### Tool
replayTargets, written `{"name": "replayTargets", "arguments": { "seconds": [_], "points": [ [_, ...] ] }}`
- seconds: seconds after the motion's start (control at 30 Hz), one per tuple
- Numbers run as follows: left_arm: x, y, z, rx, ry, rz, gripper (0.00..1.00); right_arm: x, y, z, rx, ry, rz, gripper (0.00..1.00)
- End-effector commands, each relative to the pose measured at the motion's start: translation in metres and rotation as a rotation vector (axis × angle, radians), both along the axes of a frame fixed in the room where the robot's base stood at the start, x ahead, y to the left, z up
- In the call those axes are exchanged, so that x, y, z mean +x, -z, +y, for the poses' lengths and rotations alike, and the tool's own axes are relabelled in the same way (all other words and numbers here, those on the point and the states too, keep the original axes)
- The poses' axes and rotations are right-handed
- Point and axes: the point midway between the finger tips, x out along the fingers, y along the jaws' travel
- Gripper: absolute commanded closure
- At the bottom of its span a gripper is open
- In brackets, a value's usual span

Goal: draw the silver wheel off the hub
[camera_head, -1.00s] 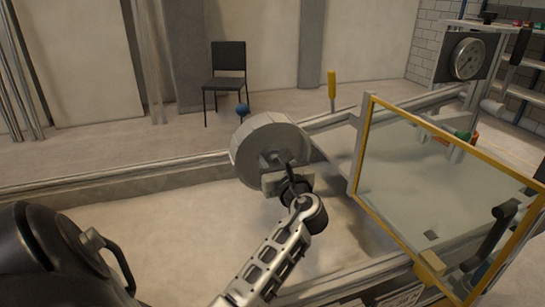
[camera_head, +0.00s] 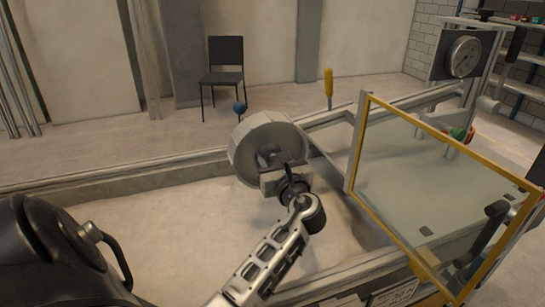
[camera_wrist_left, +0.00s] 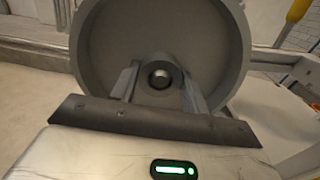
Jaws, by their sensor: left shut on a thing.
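The silver wheel (camera_head: 248,133), a wide grey drum-like disc, stands on edge above the sandbed, left of the glass panel. In the left wrist view its dished face and rim (camera_wrist_left: 95,45) fill the upper middle. My left gripper (camera_head: 271,165) is at the wheel's centre on the near side. In the left wrist view its two fingers (camera_wrist_left: 160,92) are closed on either side of the wheel's central boss, which has a round dark bore. My right gripper is not in view.
A yellow-framed glass panel (camera_head: 420,185) stands tilted close to the right. The pale sandbed (camera_head: 165,225) lies below, bounded by a long rail (camera_head: 110,180). A yellow handle (camera_head: 328,85) and a dial gauge (camera_head: 463,57) stand beyond. A chair (camera_head: 226,62) is farther back.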

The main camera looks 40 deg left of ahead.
Motion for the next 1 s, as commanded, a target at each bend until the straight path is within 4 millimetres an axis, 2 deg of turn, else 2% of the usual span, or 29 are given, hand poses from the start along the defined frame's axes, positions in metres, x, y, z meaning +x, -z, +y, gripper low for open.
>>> {"name": "replayTargets", "arguments": {
  "seconds": [0.27,0.7,1.0],
  "points": [
    [-0.005,-0.004,-0.01,0.004,0.001,-0.003,0.8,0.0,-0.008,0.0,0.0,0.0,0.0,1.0],
    [-0.012,-0.003,-0.023,0.004,0.001,-0.005,0.8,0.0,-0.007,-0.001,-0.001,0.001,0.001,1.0],
    [-0.012,-0.003,-0.023,0.005,0.0,-0.005,0.8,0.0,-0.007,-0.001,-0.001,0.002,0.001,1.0]
  ]
}}
